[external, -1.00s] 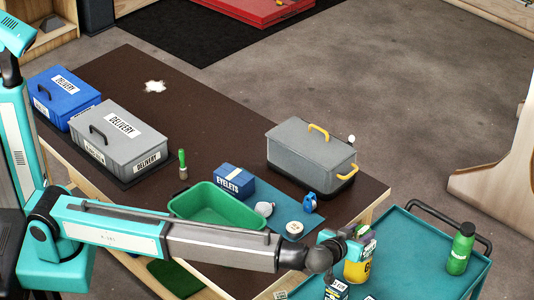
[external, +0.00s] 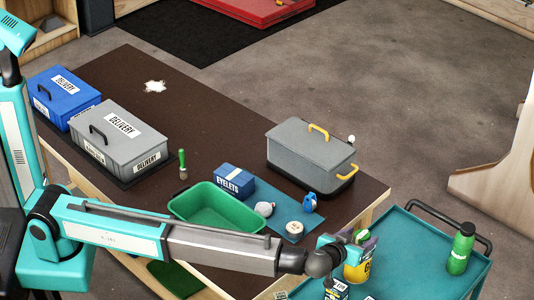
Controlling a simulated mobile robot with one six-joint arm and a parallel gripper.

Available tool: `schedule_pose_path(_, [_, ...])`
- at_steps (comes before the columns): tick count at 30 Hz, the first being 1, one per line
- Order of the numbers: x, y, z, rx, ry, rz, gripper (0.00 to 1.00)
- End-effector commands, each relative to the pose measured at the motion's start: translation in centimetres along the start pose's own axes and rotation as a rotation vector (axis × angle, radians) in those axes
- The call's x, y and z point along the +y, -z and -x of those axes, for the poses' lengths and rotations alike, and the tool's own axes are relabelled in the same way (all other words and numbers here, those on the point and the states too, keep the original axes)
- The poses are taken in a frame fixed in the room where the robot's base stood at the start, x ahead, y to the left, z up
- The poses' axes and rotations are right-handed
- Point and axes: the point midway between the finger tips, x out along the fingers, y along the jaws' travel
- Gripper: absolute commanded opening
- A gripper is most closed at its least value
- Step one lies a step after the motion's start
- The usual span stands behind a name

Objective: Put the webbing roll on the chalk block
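My gripper (external: 352,243) is over the teal cart, next to the yellow container (external: 358,268). Its fingers are small and partly hidden by my wrist, so I cannot tell whether they are open or hold anything. A small green and purple patch shows at the fingertips. I cannot identify the webbing roll for sure; a pale round disc (external: 294,227) lies on the blue mat on the table. I cannot identify the chalk block for sure either; a small labelled box (external: 337,291) stands on the cart below my wrist, cut by the lower picture edge.
The cart (external: 415,240) carries a green bottle (external: 461,248) near its right handle. On the brown table (external: 215,125) are a green bin (external: 215,210), an eyelets box (external: 234,182), a blue bottle (external: 310,203) and a grey lidded case (external: 311,158). The cart's middle is clear.

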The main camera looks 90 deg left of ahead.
Motion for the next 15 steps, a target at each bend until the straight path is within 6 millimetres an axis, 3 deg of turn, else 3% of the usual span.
schedule_pose_path(12, [0.0,0.4,0.2,0.000,0.000,0.000,0.56])
schedule_pose_path(15, [0.0,0.1,1.3,0.001,-0.001,0.001,0.56])
